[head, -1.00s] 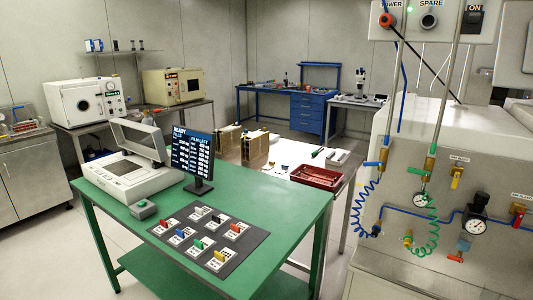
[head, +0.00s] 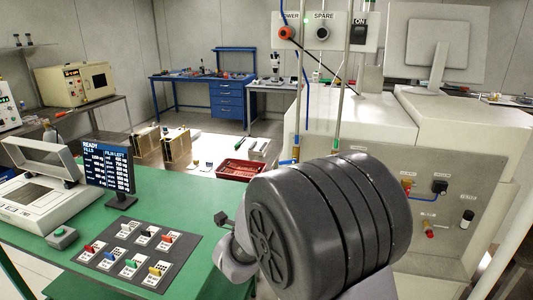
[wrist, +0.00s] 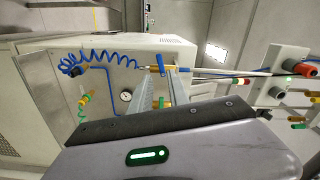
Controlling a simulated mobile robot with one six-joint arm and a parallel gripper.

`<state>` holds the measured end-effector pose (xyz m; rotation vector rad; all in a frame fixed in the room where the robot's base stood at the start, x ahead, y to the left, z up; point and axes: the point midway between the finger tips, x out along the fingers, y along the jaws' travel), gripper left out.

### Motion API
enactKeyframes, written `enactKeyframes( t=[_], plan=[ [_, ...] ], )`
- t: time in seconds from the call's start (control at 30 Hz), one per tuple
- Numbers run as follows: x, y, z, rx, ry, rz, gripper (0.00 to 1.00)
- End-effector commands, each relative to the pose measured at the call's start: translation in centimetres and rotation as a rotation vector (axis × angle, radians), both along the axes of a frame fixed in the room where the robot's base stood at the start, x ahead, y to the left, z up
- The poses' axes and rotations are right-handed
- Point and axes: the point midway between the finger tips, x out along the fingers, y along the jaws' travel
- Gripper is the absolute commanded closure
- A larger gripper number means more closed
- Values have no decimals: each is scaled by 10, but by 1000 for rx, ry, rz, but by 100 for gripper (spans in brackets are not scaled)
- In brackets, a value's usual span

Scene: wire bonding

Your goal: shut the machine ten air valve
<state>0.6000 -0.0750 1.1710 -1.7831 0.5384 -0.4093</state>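A grey machine panel (head: 455,190) carries air fittings. In the wrist view, a blue-handled brass valve (wrist: 161,70) and a green-handled valve (wrist: 163,103) sit on two pipes. I cannot read any label marking machine ten. My gripper (wrist: 157,82) points toward these valves; its two grey fingers are apart, with a gap between them and nothing held. The distance from fingers to valves is unclear.
A blue coiled hose (wrist: 100,57) and a pressure gauge (wrist: 126,96) are near the valves. A switch box (head: 325,31) stands above the machine. The green table (head: 190,195) with a tag mat (head: 188,258) is at left; a red tray (head: 240,170) lies behind it.

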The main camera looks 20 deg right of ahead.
Motion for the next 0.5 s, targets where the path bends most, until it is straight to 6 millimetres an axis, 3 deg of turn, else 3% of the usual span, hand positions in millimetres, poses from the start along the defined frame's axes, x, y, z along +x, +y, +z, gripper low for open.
enactKeyframes(
  t=[0.5],
  plan=[
    [106, -72, -1, -1, 0, -2, 78]
  ],
)
